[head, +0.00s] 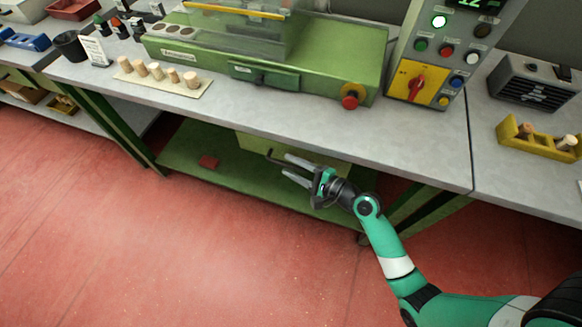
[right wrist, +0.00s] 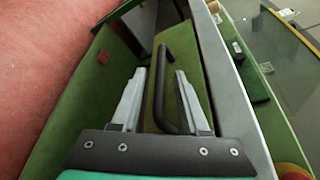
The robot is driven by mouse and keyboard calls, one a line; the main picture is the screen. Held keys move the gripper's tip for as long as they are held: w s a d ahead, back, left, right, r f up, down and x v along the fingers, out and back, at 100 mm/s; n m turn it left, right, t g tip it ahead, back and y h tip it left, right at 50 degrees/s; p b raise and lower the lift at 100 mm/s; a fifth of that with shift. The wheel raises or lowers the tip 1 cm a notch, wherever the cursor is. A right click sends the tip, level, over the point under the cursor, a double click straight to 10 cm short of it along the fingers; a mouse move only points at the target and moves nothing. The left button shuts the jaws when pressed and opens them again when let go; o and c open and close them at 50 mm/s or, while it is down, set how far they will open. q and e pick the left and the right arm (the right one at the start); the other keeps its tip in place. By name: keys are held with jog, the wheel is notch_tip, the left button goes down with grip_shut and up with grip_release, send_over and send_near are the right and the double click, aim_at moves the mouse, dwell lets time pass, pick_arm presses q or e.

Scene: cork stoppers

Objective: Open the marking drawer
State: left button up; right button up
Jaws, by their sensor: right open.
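A green drawer (head: 250,145) hangs under the front edge of the workbench. Its dark bar handle (head: 276,161) shows in front of it. In the right wrist view the handle (right wrist: 160,85) lies between the two fingers of my right gripper (right wrist: 161,88), with gaps on both sides. My right gripper (head: 287,168) is open and reaches under the bench edge from the right. It partly hides the drawer front in the head view. The drawer looks shut, though the bench edge hides its top. My left gripper is not in view.
The grey bench top (head: 300,118) overhangs close above the gripper. A green lower shelf (head: 205,175) holds a small red block (head: 208,161). A green machine (head: 340,65) and a row of corks (head: 157,72) stand on top. The red floor in front is clear.

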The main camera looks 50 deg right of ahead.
jog(key=shift+w, duration=0.3)
jog(key=shift+c, duration=0.3)
grip_shut()
dwell(1.0)
